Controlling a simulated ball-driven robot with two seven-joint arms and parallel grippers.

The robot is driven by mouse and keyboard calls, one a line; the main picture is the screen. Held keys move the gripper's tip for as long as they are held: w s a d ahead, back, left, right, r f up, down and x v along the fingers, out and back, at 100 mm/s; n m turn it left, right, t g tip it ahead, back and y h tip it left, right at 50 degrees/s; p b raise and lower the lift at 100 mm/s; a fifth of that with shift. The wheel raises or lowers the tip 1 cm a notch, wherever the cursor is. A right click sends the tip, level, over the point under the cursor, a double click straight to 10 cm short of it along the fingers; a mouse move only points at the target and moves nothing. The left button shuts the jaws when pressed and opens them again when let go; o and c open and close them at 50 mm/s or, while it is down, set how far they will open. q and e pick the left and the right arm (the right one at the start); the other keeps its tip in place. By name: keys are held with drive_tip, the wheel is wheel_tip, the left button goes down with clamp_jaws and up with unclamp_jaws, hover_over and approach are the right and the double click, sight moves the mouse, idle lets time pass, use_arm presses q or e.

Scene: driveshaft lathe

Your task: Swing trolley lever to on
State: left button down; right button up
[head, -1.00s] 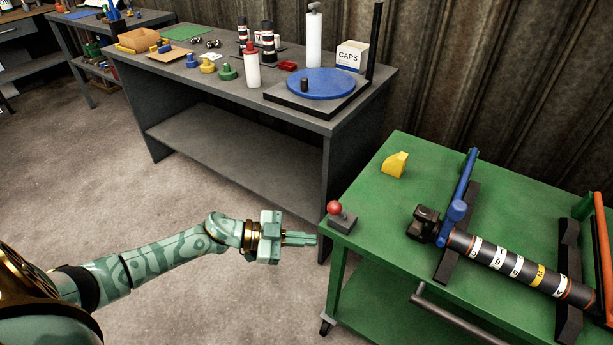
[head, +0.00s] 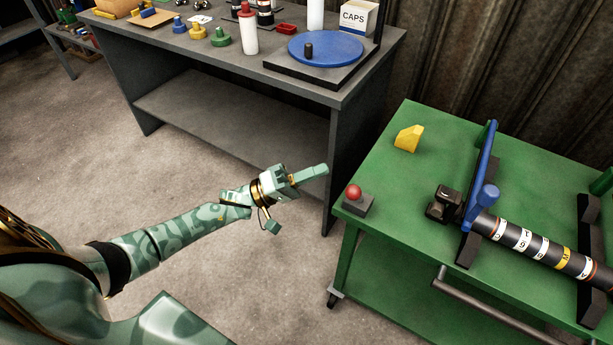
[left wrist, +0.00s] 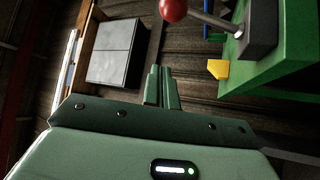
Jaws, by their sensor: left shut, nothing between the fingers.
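The trolley lever is a red ball knob (head: 354,191) on a short stalk over a dark grey base (head: 357,205), at the near left corner of the green trolley (head: 400,200). In the left wrist view, the red knob (left wrist: 173,9) is at the top, cut by the edge, and its rod runs right to the grey base (left wrist: 258,32). My left gripper (head: 323,170) is shut and empty, just left of and slightly above the knob in the head view, apart from it. Its fingers (left wrist: 160,75) also show in the left wrist view. My right gripper is not in view.
On the trolley are a yellow block (head: 408,138) and a black shaft (head: 540,248) with labelled bands, lying on dark supports beside a blue bar (head: 482,165). Behind stands a grey workbench (head: 270,75) with a blue turntable (head: 325,49) and bottles. Open floor lies left of the trolley.

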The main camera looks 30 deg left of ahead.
sight(356, 194)
use_arm(q)
drive_tip(key=d, duration=0.3)
drive_tip(key=d+b, duration=0.1)
drive_tip(key=d, duration=0.1)
drive_tip(key=shift+w+d+r, duration=0.1)
drive_tip(key=shift+w+d, duration=0.1)
drive_tip(key=shift+d, duration=0.2)
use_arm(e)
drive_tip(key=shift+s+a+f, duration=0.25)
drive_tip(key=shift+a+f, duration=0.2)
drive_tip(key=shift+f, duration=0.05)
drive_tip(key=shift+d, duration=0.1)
use_arm(q)
drive_tip(key=shift+s+d+f+p, duration=0.2)
drive_tip(key=shift+s+f+p, duration=0.3)
drive_tip(key=shift+s, duration=0.25)
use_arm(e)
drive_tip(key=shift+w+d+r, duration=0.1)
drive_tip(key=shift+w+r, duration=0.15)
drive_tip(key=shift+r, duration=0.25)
